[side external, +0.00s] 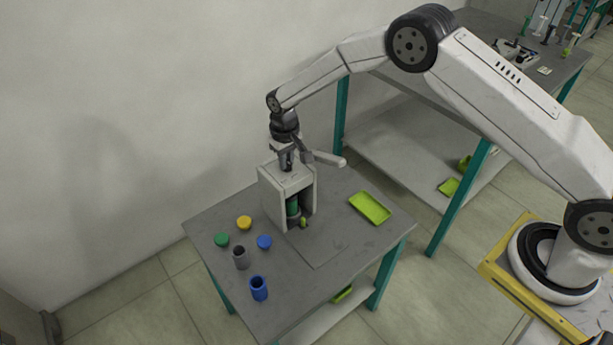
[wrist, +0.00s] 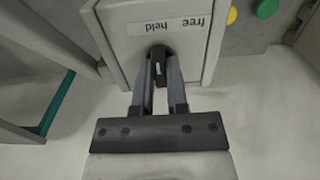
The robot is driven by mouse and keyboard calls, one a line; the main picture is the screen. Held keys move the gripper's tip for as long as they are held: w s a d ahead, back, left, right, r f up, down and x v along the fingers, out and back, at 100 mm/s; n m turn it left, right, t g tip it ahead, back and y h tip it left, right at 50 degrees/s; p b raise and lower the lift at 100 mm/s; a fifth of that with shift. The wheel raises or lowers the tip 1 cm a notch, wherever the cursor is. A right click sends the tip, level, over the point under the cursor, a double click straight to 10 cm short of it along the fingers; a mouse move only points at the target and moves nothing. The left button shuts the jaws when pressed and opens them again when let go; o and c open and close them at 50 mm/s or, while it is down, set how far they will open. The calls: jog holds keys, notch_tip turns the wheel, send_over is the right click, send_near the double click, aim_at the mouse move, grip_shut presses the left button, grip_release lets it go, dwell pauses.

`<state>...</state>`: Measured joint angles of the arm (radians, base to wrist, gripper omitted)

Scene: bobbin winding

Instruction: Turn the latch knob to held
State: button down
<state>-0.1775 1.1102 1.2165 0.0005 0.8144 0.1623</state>
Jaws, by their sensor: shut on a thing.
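The latch knob (wrist: 159,68) is a small dark piece with a pale mark on top of the light grey winder housing (wrist: 125,40). A label (wrist: 172,26) beside it reads "free" and "held", upside down in the wrist view. My gripper (wrist: 158,78) is shut on the knob, one finger on each side. The pale mark runs roughly along the fingers; I cannot tell which word it points to. In the side view my gripper (side external: 286,162) comes down onto the top of the housing (side external: 272,195) and hides the knob. A green bobbin (side external: 293,206) stands inside the housing's open front.
A lime tray (side external: 370,208) lies to the right on the grey table (side external: 340,275). Yellow (side external: 244,223), green (side external: 222,240) and blue (side external: 265,242) round pieces, a grey cup (side external: 240,258) and a blue cup (side external: 259,288) stand front left. The wall is close behind.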

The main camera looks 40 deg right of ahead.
jog(key=c, duration=0.6)
grip_release()
jog(key=shift+c, duration=0.2)
jog(key=shift+r, duration=3.9)
